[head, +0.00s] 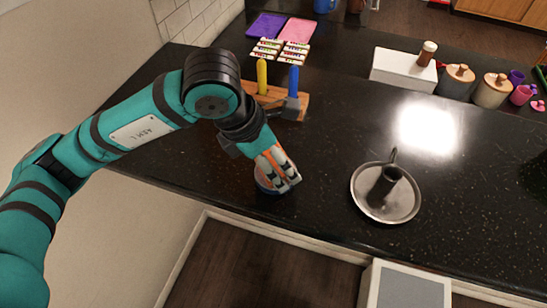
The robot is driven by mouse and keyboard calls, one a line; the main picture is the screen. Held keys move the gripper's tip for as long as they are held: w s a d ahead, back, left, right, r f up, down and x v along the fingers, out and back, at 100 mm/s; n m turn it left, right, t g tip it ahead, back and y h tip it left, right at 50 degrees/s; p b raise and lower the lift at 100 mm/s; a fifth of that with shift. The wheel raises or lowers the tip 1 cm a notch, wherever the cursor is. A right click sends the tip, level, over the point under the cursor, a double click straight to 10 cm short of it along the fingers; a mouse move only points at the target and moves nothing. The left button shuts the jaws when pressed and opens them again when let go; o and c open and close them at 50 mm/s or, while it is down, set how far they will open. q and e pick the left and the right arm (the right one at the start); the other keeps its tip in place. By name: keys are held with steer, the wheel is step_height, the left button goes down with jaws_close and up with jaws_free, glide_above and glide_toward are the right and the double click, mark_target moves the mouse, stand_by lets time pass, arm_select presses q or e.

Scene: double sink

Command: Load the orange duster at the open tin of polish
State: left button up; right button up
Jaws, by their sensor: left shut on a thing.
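My left gripper (288,183) reaches down over the dark counter, left of the round metal dish. It is shut on the orange duster (265,165), of which only orange patches show between and beside the fingers. A low round tin (264,188) with a dark blue side sits on the counter right under the fingers. The hand covers much of the tin and its inside, so I cannot tell whether the duster touches the polish. My right gripper is not in view.
Behind the hand is a wooden block (270,97) with yellow and blue upright pieces. A white box (403,69) and canisters (456,80) stand at the back right. The counter between tin and dish is clear.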

mark_target(274, 161)
arm_select(q)
steer(key=shift+r+p, duration=0.9)
steer(key=shift+r, duration=1.85)
